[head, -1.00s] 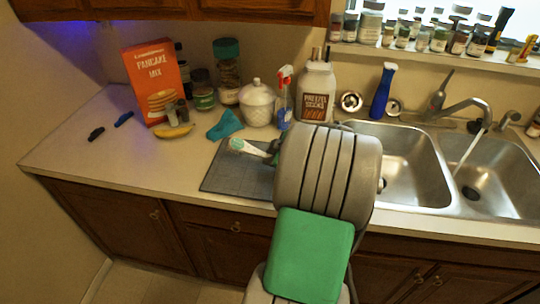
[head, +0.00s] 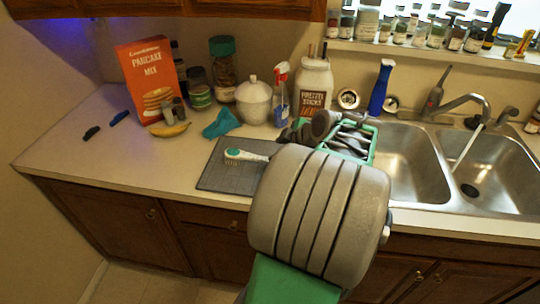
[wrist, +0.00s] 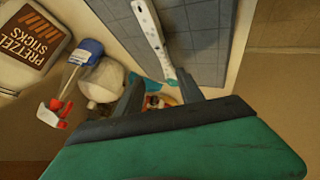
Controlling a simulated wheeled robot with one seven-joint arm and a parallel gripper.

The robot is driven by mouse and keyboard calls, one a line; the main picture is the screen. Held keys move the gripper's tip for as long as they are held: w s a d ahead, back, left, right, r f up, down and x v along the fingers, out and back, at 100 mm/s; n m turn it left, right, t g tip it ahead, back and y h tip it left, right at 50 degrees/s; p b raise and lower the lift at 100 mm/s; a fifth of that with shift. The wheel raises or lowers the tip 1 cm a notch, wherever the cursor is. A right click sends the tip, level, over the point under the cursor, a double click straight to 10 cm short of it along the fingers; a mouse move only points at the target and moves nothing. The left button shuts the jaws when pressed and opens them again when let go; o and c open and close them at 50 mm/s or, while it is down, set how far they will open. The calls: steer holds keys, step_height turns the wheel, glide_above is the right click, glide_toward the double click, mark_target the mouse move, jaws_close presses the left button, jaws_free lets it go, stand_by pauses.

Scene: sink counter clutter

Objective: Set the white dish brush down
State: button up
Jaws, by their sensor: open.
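The white dish brush (head: 245,156) lies on the dark grey mat (head: 215,178), its head to the left. My arm hides the right part of the mat. In the wrist view the brush's white handle (wrist: 153,35) crosses the mat (wrist: 205,40), its end near my fingertips. My gripper (wrist: 160,88) is open, its two dark fingers spread with nothing clearly held between them. In the head view my gripper is to the right of the brush, partly hidden by my arm.
A pretzel sticks jar (head: 314,88), a spray bottle (head: 281,95) and a white lidded jar (head: 253,102) stand behind the mat. A teal cloth (head: 221,123) and a banana (head: 170,129) lie to the left. The double sink (head: 405,165) is at right. The front-left counter is clear.

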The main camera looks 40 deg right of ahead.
steer(key=v, duration=0.4)
steer(key=w+a+f+m+g+y, duration=0.1)
steer(key=w+a+m+g, duration=0.2)
steer(key=a, duration=1.2)
steer(key=s+a+f+m+g, duration=0.1)
steer(key=s+a, duration=0.1)
steer(key=a, duration=0.5)
steer(key=s+a+f+m+g, duration=0.1)
steer(key=s+a+m, duration=0.1)
steer(key=a, duration=0.6)
steer(key=shift+s+a+f+m, duration=0.25)
steer(key=shift+s+a+m, duration=0.05)
steer(key=shift+s, duration=0.45)
